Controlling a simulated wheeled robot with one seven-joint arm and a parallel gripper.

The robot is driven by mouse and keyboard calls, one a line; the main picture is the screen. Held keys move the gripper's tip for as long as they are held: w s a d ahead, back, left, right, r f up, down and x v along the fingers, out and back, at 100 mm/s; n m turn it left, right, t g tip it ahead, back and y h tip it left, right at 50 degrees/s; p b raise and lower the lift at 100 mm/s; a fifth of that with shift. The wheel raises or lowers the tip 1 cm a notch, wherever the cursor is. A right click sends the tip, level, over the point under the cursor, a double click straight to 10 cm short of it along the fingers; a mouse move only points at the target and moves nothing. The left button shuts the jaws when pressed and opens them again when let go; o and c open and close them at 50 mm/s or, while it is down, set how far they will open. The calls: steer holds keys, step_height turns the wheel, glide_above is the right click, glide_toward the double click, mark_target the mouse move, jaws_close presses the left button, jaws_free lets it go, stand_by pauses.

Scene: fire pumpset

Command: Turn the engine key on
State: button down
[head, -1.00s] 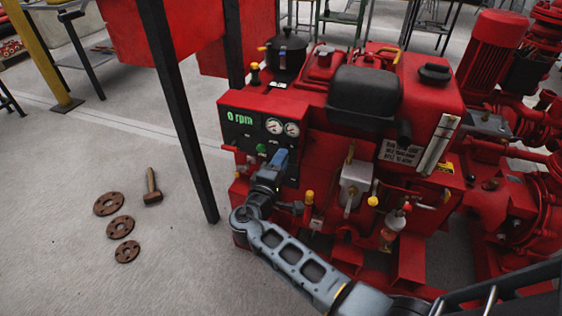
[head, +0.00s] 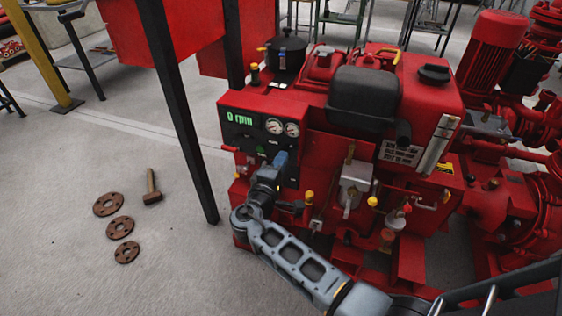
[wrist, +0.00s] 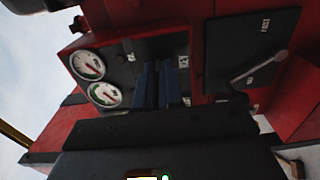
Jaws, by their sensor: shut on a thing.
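The red engine's black control panel (head: 237,133) faces the left of the head view. It has a green "0 rpm" display (head: 239,117) and two round white gauges (head: 282,128). My gripper (head: 279,159) is at the panel, just below the gauges. In the wrist view its two blue fingers (wrist: 160,84) are close together against the panel, beside the gauges (wrist: 97,80). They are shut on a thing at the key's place. The engine key itself is hidden by the fingers, so its angle cannot be told.
A green button (head: 261,150) sits left of my gripper on the panel. Yellow-topped handles (head: 309,197) and a grey box (head: 356,184) stand to the right. A black post (head: 180,115) rises at the left. A hammer (head: 152,187) and rusty flanges (head: 120,228) lie on the floor.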

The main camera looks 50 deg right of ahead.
steer(key=shift+f, duration=0.1)
steer(key=shift+d+m+b, duration=0.1)
steer(key=shift+m+b, duration=4.4)
steer(key=shift+b, duration=1.8)
steer(key=c, duration=1.3)
jaws_free()
steer(key=shift+o, duration=0.2)
